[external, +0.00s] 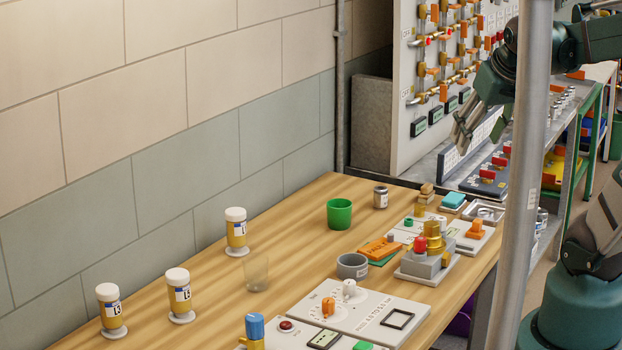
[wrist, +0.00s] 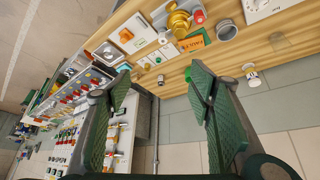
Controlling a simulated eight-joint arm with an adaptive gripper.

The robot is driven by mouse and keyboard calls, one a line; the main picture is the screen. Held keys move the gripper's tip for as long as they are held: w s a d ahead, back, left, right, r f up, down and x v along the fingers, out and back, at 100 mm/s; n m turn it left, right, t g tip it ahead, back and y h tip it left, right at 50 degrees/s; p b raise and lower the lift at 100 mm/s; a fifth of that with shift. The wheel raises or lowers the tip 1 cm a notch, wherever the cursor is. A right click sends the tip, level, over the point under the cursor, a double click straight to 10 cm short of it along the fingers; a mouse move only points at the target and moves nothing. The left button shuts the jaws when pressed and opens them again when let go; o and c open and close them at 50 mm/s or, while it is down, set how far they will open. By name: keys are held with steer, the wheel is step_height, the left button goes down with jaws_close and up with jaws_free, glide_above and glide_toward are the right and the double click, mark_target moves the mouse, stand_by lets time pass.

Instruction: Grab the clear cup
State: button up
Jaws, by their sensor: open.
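The clear cup (external: 256,273) stands upright on the wooden table, between the yellow sample jars and the grey cup; it is faint against the wood. My gripper (external: 465,132) is high above the far right end of the table, well away from the clear cup. In the wrist view its two green fingers (wrist: 160,82) are spread apart with nothing between them.
Yellow jars with white caps (external: 236,231) stand left of the clear cup. A green cup (external: 339,214), a grey cup (external: 352,266) and a small can (external: 380,197) are farther back. Panels (external: 362,314) line the front edge. A grey pole (external: 520,190) crosses the external view.

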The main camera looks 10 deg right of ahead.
steer(key=w+a+f+n+g, duration=0.1)
steer(key=w+a+n, duration=0.1)
steer(key=w+a, duration=0.3)
steer(key=w+a+n+g, duration=0.1)
steer(key=w+a, duration=0.2)
steer(key=a, duration=0.4)
steer(key=n+g, duration=0.4)
steer(key=n, duration=0.3)
glide_toward(255, 261)
steer(key=s, duration=0.2)
steer(key=shift+s+a+f+h, duration=0.25)
steer(key=shift+a+f+h, duration=0.05)
steer(key=shift+a+f, duration=0.1)
steer(key=shift+f, duration=1.2)
steer(key=shift+f, duration=0.1)
steer(key=shift+f, duration=2.55)
